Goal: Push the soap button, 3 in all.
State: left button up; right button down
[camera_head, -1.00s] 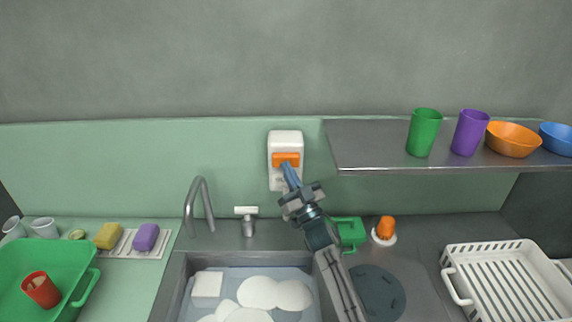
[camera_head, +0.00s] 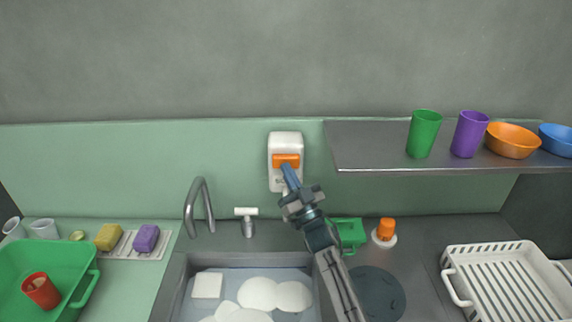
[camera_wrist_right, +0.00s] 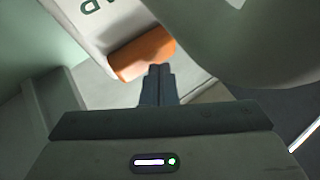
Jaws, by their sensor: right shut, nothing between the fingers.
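The white soap dispenser (camera_head: 285,144) is fixed to the green wall panel above the sink. Its orange soap button (camera_head: 286,160) is on the front; it also shows in the right wrist view (camera_wrist_right: 143,54). My right gripper (camera_head: 287,170) is shut and empty, with its fingertips at the lower edge of the button in the head view. In the right wrist view the shut fingertips (camera_wrist_right: 159,70) are just below the button; I cannot tell whether they touch it. My left gripper is not in view.
The sink (camera_head: 180,285) with white dishes lies below, with a tap (camera_head: 199,200) at its left. A metal shelf (camera_head: 375,150) with cups and bowls juts out to the right. A white dish rack (camera_head: 508,282) stands at the right, a green basin (camera_head: 70,262) at the left.

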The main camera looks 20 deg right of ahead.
jog(key=shift+s+a+p, duration=0.25)
jog(key=shift+s+p, duration=0.1)
jog(key=shift+s, duration=0.5)
jog(key=shift+s+a+p, duration=0.1)
jog(key=shift+s+p, duration=0.3)
jog(key=s+p, duration=0.1)
jog(key=s, duration=0.1)
jog(key=s+a+p, duration=0.1)
jog(key=s, duration=0.1)
jog(key=shift+a, duration=0.1)
jog(key=shift+f, duration=0.1)
